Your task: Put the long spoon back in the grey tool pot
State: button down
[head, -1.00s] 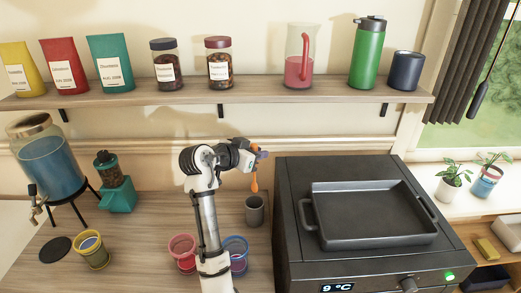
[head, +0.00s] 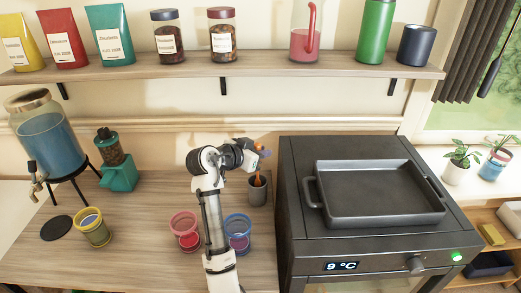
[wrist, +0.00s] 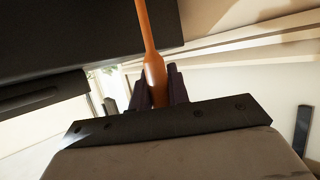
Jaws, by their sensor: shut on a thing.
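The long spoon (head: 258,177) is orange and hangs roughly upright below my gripper (head: 262,153) in the head view. My gripper is shut on it. In the wrist view the spoon (wrist: 148,35) runs up between the two dark fingers (wrist: 160,88), its thicker part at the fingertips. The grey tool pot (head: 258,194) stands on the counter directly below my gripper, just left of the oven. The spoon's low end shows at the pot's mouth; how deep it reaches inside I cannot tell.
The black oven (head: 355,242) with a grey roasting pan (head: 380,216) stands close to the pot's right. A red cup (head: 184,224) and a blue cup (head: 237,226) flank my arm. The shelf (head: 200,79) runs above, behind my gripper.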

jog(key=shift+f+b, duration=1.1)
jog(key=shift+f, duration=0.75)
jog(key=c, duration=1.3)
grip_release()
jog(key=shift+o, duration=0.2)
jog(key=b+v, duration=0.3)
jog(key=v, duration=1.1)
